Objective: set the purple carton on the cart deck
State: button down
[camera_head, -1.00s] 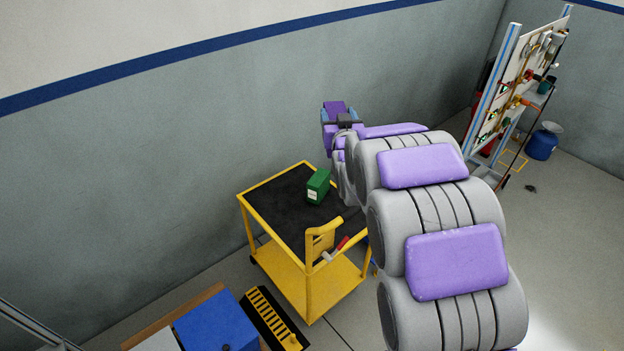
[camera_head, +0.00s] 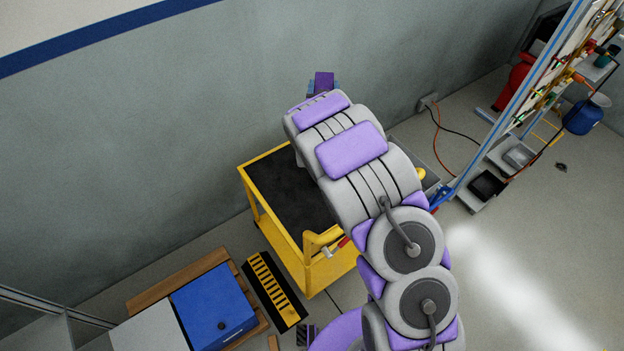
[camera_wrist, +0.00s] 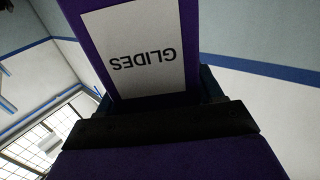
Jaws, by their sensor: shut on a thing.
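The purple carton (camera_head: 324,81) shows above the far end of my arm in the head view, held up beyond the cart against the grey wall. In the wrist view the purple carton (camera_wrist: 83,40) fills the upper middle, with a white label reading "GLIDES" upside down. My gripper (camera_wrist: 160,100) is shut on it; in the head view my arm hides most of the gripper. The yellow cart (camera_head: 258,208) has a black deck (camera_head: 290,190). My arm covers the deck's right part.
A hammer with a red handle (camera_head: 343,243) lies at the cart's near corner. A blue box (camera_head: 212,308) and a black-and-yellow ramp-like piece (camera_head: 275,290) are at the lower left. A tool board (camera_head: 545,100) stands at the right.

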jog(key=s+a+f+h+p, duration=0.1)
jog(key=s+a+f, duration=0.35)
jog(key=f, duration=0.35)
jog(key=s+a+f+p, duration=0.2)
jog(key=s+a+f, duration=0.2)
jog(key=a+f, duration=0.25)
jog(key=s+a+f+m+h+p, duration=0.1)
jog(key=s+a+f+p, duration=0.15)
jog(key=s+f, duration=1.05)
jog(key=w+d+f+b, duration=0.1)
jog(key=w+f+b, duration=0.1)
jog(key=w+b, duration=0.2)
jog(key=w+d+f+b, duration=0.1)
jog(key=w+b, duration=0.3)
jog(key=w, duration=0.6)
jog(key=shift+d+f, duration=0.2)
jog(key=shift+f, duration=0.25)
jog(key=shift+w, duration=0.1)
jog(key=shift+c, duration=0.8)
grip_release()
jog(key=shift+f, duration=0.1)
